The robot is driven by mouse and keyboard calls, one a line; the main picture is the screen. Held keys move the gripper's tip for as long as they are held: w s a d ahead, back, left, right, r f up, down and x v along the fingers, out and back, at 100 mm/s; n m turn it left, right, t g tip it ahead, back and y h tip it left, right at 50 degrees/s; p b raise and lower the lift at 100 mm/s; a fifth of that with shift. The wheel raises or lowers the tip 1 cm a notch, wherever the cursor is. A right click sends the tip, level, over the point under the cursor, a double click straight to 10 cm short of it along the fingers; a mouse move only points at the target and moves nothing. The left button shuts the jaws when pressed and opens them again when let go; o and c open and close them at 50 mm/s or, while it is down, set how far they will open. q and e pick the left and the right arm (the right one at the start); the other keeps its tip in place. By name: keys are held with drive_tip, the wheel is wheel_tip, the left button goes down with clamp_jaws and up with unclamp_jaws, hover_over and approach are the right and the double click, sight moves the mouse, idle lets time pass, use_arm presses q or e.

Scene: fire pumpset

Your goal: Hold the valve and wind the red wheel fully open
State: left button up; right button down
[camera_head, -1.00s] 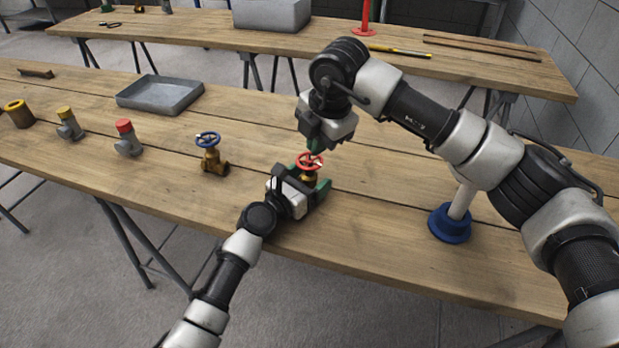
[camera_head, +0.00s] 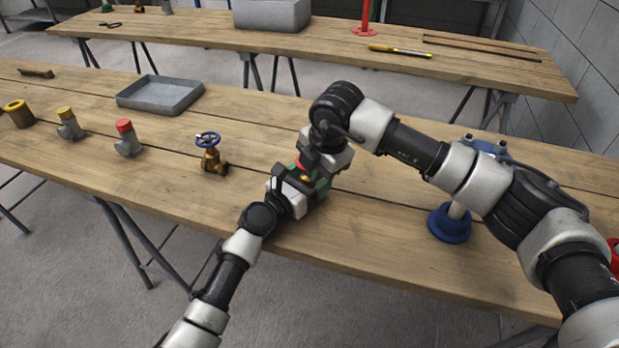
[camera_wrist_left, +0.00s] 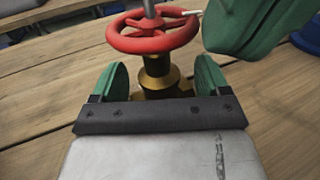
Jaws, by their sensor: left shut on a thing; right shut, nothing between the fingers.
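The brass valve with the red wheel (camera_wrist_left: 150,33) stands upright on the near bench; in the head view the wheel (camera_head: 301,167) is mostly hidden by my arms. My left gripper (camera_wrist_left: 162,82) is shut on the brass valve body (camera_wrist_left: 159,72), one green finger on each side below the wheel. It shows low at the bench in the head view (camera_head: 307,188). My right gripper (camera_wrist_left: 240,33) is shut and empty, its green fingers beside the wheel's right side in the wrist view. Whether they touch the rim I cannot tell. A grey stem rises from the wheel.
A second valve with a blue wheel (camera_head: 210,150) stands to the left. Further left are a red-capped fitting (camera_head: 127,138), a yellow-capped fitting (camera_head: 69,124) and a grey tray (camera_head: 160,94). A blue-based stand (camera_head: 449,224) is at right, partly behind my right arm.

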drive_tip(key=shift+w, duration=0.2)
idle(0.3)
drive_tip(key=shift+w+d, duration=0.2)
drive_tip(key=shift+d, duration=0.25)
drive_tip(key=shift+w+d, duration=0.25)
drive_tip(key=shift+d, duration=0.05)
drive_tip(key=shift+w+d, duration=0.45)
drive_tip(key=shift+w, duration=0.1)
drive_tip(key=shift+w+d, duration=0.1)
drive_tip(key=shift+w, duration=0.05)
idle(0.5)
drive_tip(key=shift+d, duration=0.15)
